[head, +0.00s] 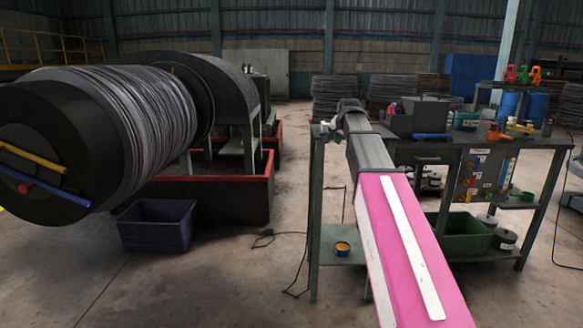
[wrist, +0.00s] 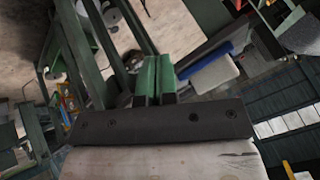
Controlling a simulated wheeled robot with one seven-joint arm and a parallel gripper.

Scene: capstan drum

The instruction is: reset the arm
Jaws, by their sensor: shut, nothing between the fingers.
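My arm reaches forward from the lower right of the head view, over the near left end of the workbench (head: 440,148). Its far end is small there, and the fingers cannot be made out clearly. In the wrist view my gripper (wrist: 155,78) shows two green fingers side by side, pressed together and empty. Behind the fingers the bench's frame and the floor appear tilted. No object touches the fingertips as far as I can see.
A large capstan drum (head: 110,130) wound with wire fills the left. A dark blue bin (head: 157,226) stands below it, beside a red-rimmed trough (head: 225,200). The bench carries several tools; a green crate (head: 460,236) sits beneath. A cable (head: 290,235) lies on otherwise clear floor between.

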